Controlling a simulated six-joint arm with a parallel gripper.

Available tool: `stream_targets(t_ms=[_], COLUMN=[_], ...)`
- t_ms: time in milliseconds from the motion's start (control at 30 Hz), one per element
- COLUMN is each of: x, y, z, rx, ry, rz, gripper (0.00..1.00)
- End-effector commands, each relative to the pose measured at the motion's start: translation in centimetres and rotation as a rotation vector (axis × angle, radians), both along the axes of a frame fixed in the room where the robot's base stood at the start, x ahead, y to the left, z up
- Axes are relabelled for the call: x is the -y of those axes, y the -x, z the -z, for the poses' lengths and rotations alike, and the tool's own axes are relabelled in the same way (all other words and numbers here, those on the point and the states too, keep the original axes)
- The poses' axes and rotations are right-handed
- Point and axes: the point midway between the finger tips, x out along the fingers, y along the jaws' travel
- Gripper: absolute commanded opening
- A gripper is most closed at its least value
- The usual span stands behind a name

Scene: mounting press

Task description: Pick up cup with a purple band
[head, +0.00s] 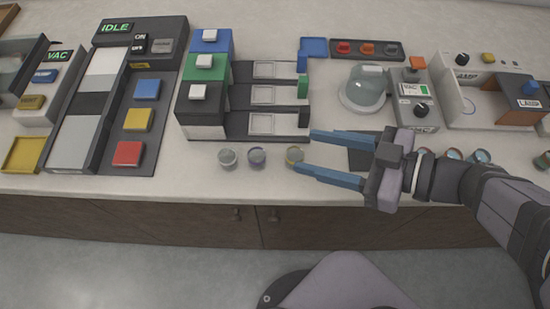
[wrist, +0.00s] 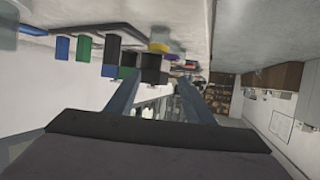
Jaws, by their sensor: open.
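The cup with a purple band (head: 256,157) stands on the counter near its front edge, the middle one of three small cups in a row. To its right is a cup with a yellow band (head: 294,155), and to its left a greyish cup (head: 227,158). My gripper (head: 305,152) is open and empty, its blue fingers pointing left. Its fingertips are beside the yellow-banded cup, and the purple-banded cup lies farther left. In the wrist view, yellow (wrist: 158,47) and purple (wrist: 172,56) round shapes show beyond the fingers.
Behind the cups stand dark trays with blue, green and black blocks (head: 209,68). A glass dome (head: 366,88) is behind my gripper. More small cups (head: 453,154) are right of my wrist. A button panel (head: 128,153) stands left. The counter's front edge is close.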

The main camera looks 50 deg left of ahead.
Motion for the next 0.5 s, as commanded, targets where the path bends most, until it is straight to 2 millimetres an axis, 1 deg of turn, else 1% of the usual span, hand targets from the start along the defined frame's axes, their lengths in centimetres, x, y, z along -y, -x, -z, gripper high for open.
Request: stream_targets(t_ms=[33,100,333,500], x=[0.1,0.2,-0.1,-1.5], y=[1.0,1.6,2.0,2.7], z=[0.9,1.5,1.7,2.4], rx=[0.004,0.012,0.015,0.013], ry=[0.008,0.017,0.019,0.019], rz=[-0.043,-0.075,-0.087,-0.088], gripper=[0.48,0.48,0.48,0.48])
